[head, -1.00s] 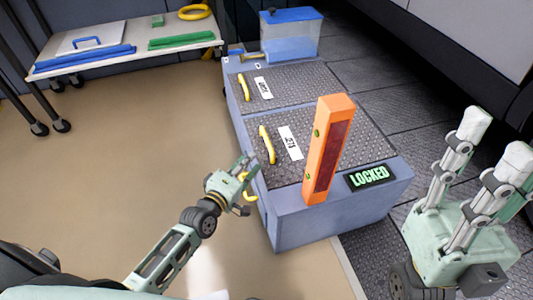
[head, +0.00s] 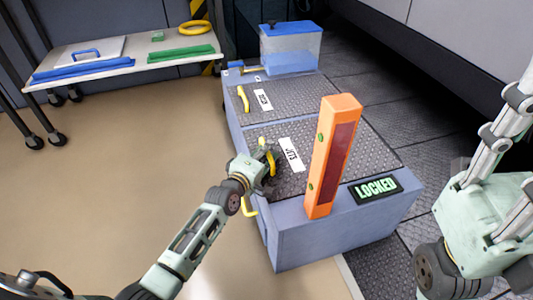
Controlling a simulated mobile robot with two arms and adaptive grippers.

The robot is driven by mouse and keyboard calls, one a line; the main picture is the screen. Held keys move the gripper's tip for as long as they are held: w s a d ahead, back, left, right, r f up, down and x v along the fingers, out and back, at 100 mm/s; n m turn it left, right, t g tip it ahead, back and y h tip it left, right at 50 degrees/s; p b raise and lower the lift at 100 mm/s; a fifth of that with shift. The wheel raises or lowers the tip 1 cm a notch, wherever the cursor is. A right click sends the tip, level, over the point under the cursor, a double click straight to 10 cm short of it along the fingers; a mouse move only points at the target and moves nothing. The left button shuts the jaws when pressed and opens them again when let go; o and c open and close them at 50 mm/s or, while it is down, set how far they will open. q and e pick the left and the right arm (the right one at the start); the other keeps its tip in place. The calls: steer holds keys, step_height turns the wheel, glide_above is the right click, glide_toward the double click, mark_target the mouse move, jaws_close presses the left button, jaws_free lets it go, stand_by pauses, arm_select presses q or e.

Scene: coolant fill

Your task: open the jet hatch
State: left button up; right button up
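The jet hatch (head: 340,150) is a dark treadplate lid on the grey-blue cart, lying flat, with a white label (head: 291,155) that seems to read JET. Its yellow handle (head: 264,146) is on the left side and partly hidden by my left gripper (head: 272,168). The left fingers are at the handle's lower part; I cannot tell whether they close on it. A sign (head: 376,189) on the cart's front reads LOCKED. My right gripper (head: 515,160) is at the right edge with its fingers apart, partly cut off, and empty as far as shown.
An orange post (head: 332,155) stands at the cart's front. A second treadplate hatch (head: 285,98) with a yellow handle (head: 243,98) lies behind. A blue tank (head: 291,49) stands at the back. The floor at left is clear.

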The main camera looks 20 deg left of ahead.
arm_select(q)
steer(key=shift+c, duration=0.4)
jaws_close()
steer(key=shift+r+p, duration=0.2)
steer(key=shift+p, duration=0.15)
